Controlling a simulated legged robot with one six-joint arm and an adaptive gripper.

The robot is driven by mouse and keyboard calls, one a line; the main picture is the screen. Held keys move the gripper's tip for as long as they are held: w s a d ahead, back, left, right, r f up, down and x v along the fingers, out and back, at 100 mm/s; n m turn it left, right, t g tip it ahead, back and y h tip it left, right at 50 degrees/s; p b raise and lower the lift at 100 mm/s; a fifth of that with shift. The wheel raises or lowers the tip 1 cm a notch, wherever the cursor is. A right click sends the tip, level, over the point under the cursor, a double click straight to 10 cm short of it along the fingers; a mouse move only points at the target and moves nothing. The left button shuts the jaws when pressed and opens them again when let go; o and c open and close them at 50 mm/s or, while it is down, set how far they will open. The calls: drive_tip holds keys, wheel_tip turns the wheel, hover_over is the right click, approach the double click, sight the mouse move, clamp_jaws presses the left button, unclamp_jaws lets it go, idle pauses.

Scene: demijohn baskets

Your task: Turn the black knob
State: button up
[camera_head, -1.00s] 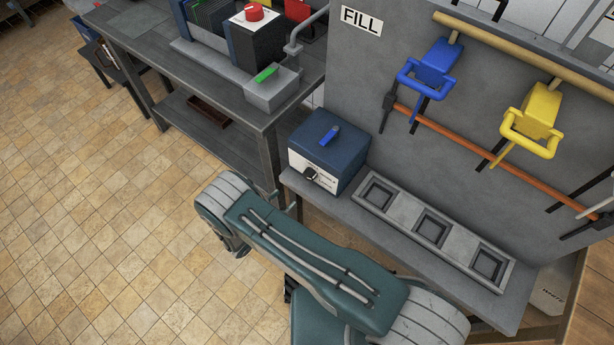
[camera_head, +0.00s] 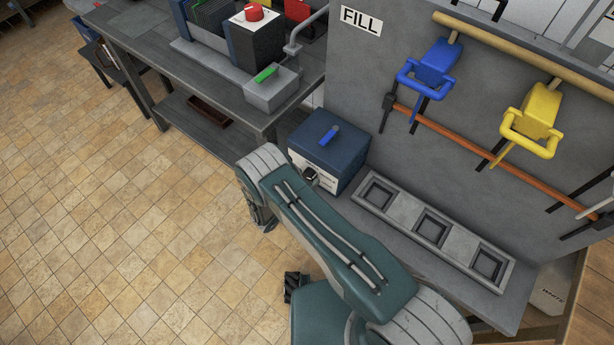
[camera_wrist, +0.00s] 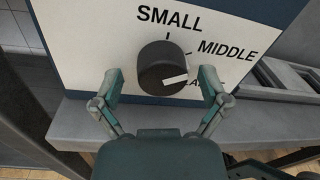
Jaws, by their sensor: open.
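The black knob (camera_wrist: 160,62) sits on the white front panel of a blue box (camera_head: 328,150). In the wrist view the panel (camera_wrist: 85,40) reads SMALL above the knob and MIDDLE to its right; a third label at lower right is partly hidden. The knob's white mark lies on its lower right side. It also shows small in the head view (camera_head: 311,173), close to my arm. My gripper (camera_wrist: 160,84) is open, one finger at each lower side of the knob, with visible gaps. It holds nothing. I cannot tell the depth between fingertips and panel.
The box stands on a grey bench (camera_head: 400,238) beside a tray with three square recesses (camera_head: 405,212). A darker table (camera_head: 190,70) stands at left. The tiled floor is open.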

drive_tip(key=c, duration=1.2)
drive_tip(key=shift+o, duration=0.2)
drive_tip(key=shift+n, duration=0.3)
drive_tip(key=n, duration=0.5)
drive_tip(key=n+t, duration=0.1)
drive_tip(key=n, duration=0.5)
drive_tip(key=shift+n, duration=0.4)
drive_tip(key=shift+s, duration=0.1)
drive_tip(key=o, duration=1.2)
drive_tip(key=shift+c, duration=0.2)
